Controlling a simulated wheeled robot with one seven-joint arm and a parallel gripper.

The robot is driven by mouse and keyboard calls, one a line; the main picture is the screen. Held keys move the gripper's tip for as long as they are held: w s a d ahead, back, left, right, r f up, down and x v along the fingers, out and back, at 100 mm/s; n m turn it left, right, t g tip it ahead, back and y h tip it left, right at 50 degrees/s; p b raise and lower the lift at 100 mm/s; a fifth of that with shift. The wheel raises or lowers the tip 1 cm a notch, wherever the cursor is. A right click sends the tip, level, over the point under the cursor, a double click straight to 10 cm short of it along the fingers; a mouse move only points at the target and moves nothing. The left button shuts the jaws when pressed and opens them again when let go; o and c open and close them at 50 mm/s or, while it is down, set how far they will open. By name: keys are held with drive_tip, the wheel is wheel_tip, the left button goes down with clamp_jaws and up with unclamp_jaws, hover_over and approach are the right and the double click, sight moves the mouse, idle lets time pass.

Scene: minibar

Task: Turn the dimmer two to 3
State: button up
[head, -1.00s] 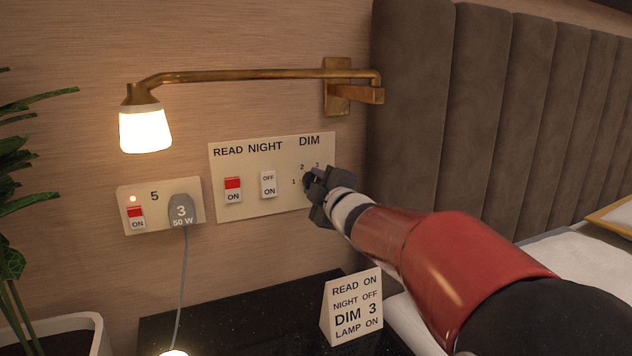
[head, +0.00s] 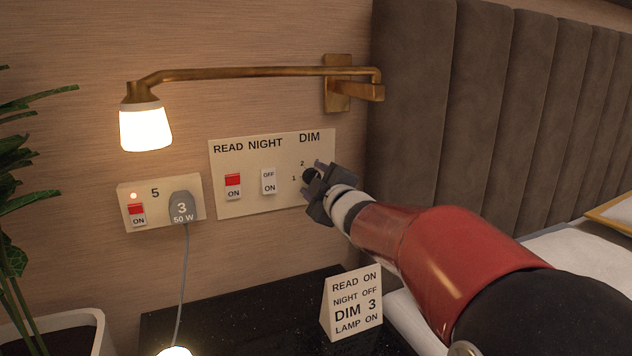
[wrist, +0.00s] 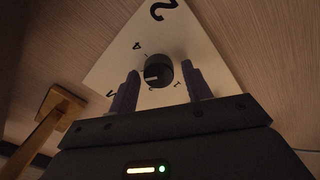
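The dimmer knob (head: 310,174) is small, round and dark, under the word DIM on the cream wall panel (head: 240,206). The numerals 1 and 2 show beside it in the head view; my gripper covers other marks. My gripper (head: 314,178) is at the knob, its fingers apart. In the wrist view, the knob (wrist: 159,73) shows between the tips of my gripper (wrist: 160,80), with a gap on each side. A light mark shows on the knob, but I cannot tell which numeral it points to.
Left of the knob are the READ switch (head: 233,187) and NIGHT switch (head: 268,181). A socket plate (head: 126,202) holds a plug (head: 182,208). A brass lamp (head: 250,75) reaches overhead. A tent card (head: 352,306) reading DIM 3 stands on the black table (head: 250,320) below.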

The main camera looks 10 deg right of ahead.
drive_tip(key=shift+o, duration=0.3)
drive_tip(key=shift+s, duration=0.1)
drive_tip(key=s+d, duration=0.1)
drive_tip(key=s, duration=0.6)
drive_tip(key=shift+s+d, duration=0.25)
drive_tip(key=shift+d, duration=0.05)
drive_tip(key=s+f+m+g+h, duration=0.1)
drive_tip(key=s+f+m+g, duration=0.3)
drive_tip(key=s, duration=0.5)
drive_tip(key=s+a+f+m+g+h+p, duration=0.1)
drive_tip(key=s+f+m+g, duration=0.3)
drive_tip(key=s, duration=0.5)
drive_tip(key=s+f+m+g+h+p, duration=0.1)
drive_tip(key=s+f+m+g, duration=0.3)
drive_tip(key=s+f+m, duration=0.2)
drive_tip(key=shift+s+a+f, duration=0.1)
drive_tip(key=shift+s+f, duration=0.2)
drive_tip(key=shift+s, duration=0.35)
drive_tip(key=shift+s+a+f, duration=0.1)
drive_tip(key=shift+s+f, duration=0.25)
drive_tip(key=shift+s, duration=0.25)
drive_tip(key=shift+s+f, duration=0.3)
drive_tip(key=shift+s, duration=0.35)
